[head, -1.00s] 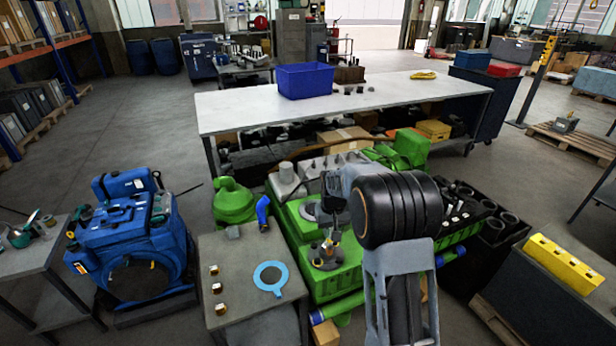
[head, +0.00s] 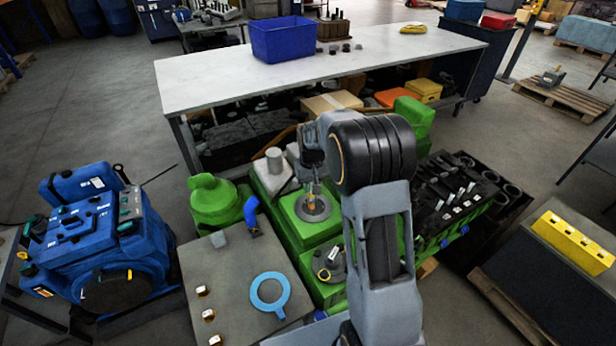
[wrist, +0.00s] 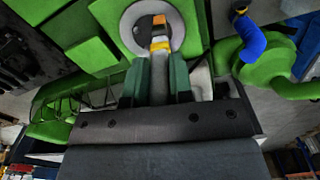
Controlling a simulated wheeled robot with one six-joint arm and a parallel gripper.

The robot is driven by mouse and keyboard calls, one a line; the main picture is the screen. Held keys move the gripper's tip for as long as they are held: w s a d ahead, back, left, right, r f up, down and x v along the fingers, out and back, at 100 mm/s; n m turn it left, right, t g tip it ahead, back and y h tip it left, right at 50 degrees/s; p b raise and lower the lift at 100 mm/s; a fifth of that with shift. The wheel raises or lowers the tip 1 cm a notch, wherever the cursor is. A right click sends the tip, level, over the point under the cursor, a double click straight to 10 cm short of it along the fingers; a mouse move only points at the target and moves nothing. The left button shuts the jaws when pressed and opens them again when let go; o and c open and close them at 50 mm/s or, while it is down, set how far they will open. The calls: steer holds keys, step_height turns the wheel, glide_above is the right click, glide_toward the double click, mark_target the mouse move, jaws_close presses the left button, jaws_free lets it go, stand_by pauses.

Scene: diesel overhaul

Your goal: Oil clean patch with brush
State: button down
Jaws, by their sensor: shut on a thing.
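My gripper (head: 312,184) is over the green engine (head: 276,232), above the farther grey round disc (head: 301,215). In the wrist view, the fingers (wrist: 158,84) are shut on the grey handle of a brush (wrist: 159,66) with a yellow-orange band. The brush points at the grey disc (wrist: 177,30), which has a dark centre. I cannot tell whether the brush tip touches the disc. A nearer round grey part (head: 329,268) with small fittings sits on the engine. I cannot make out which patch is clean or oiled.
A grey bench (head: 225,285) with a light-blue ring (head: 269,294) and brass pieces stands left of the engine. A blue hose (head: 251,211) rises beside it. A blue machine (head: 100,235) is farther left. A long table (head: 210,87) with a blue bin (head: 283,40) stands behind.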

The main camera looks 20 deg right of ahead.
mark_target(311, 200)
steer(key=shift+s+f+b, duration=0.1)
steer(key=shift+f+b, duration=2.35)
steer(key=shift+f, duration=1.35)
steer(key=shift+d+r, duration=0.15)
steer(key=shift+d, duration=0.05)
steer(key=shift+w+d, duration=0.65)
steer(key=shift+d, duration=2.75)
steer(key=shift+s+a, duration=0.2)
steer(key=shift+a, duration=0.9)
steer(key=shift+s+a, duration=0.15)
steer(key=shift+a, duration=0.9)
steer(key=shift+s+a, duration=0.2)
steer(key=shift+a, duration=0.9)
steer(key=shift+a+r+p, duration=0.25)
steer(key=shift+r+p, duration=0.2)
steer(key=shift+r, duration=0.1)
steer(key=shift+a+r+p, duration=0.25)
steer(key=shift+r+p, duration=0.15)
steer(key=shift+r, duration=0.1)
steer(key=shift+s+r+p, duration=0.1)
steer(key=shift+r+p, duration=1.8)
steer(key=shift+r, duration=0.95)
steer(key=shift+f, duration=0.1)
